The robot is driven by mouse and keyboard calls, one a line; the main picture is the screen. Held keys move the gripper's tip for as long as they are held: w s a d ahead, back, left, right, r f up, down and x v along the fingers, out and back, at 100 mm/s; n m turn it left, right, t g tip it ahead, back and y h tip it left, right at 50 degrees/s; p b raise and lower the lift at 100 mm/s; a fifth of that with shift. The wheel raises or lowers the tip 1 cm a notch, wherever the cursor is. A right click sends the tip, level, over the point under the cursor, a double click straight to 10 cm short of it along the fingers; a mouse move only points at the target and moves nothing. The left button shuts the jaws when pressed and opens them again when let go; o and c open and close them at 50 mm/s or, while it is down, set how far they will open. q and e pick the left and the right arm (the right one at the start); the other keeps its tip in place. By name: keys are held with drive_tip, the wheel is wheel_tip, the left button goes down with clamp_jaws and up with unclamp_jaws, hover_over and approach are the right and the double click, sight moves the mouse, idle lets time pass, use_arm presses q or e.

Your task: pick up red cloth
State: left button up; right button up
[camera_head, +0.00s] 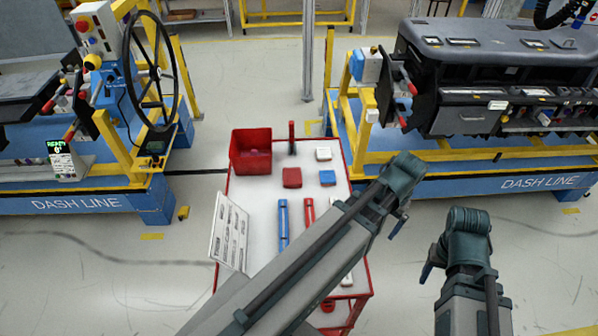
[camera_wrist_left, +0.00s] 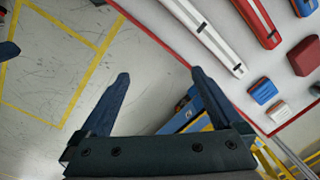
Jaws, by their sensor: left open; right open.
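A red folded cloth (camera_head: 292,177) lies on the white top of the cart (camera_head: 260,200), just below the red bin. It also shows at the right edge of the left wrist view (camera_wrist_left: 305,55). My left gripper (camera_head: 398,228) hangs beyond the cart's right side, apart from the cloth; the left wrist view shows its two fingers (camera_wrist_left: 158,75) spread and empty over the floor. My right gripper (camera_head: 427,270) is farther right, over the floor, open and away from the cart. Its fingers are only partly visible.
A blue cloth (camera_head: 327,177) and a white cloth (camera_head: 323,154) lie beside the red one. The red bin (camera_head: 250,158) stands at the back left. A blue tool (camera_head: 283,222) and a red tool (camera_head: 309,213) lie nearer. My left arm covers the cart's front right.

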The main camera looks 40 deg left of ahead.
use_arm(q)
drive_tip(key=w+a+r+n+p, duration=0.15)
drive_tip(key=w+a, duration=0.25)
drive_tip(key=a, duration=0.4)
drive_tip(key=w+a+r+n+p, duration=0.1)
drive_tip(key=w+a+n, duration=0.25)
drive_tip(key=a, duration=0.55)
drive_tip(key=n+b, duration=0.4)
drive_tip(key=b, duration=0.4)
hover_over(294, 175)
drive_tip(key=shift+h, duration=0.4)
drive_tip(key=f, duration=0.6)
drive_tip(key=shift+w+a+f, duration=0.1)
drive_tip(key=shift+a+f, duration=0.2)
drive_tip(key=shift+f, duration=0.1)
drive_tip(key=f+b, duration=0.4)
drive_tip(key=f, duration=0.1)
drive_tip(key=shift+d+f+b, duration=0.15)
drive_tip(key=shift+d+b, duration=0.05)
drive_tip(key=shift+b, duration=0.15)
drive_tip(key=c, duration=1.3)
drive_tip(key=shift+r, duration=0.2)
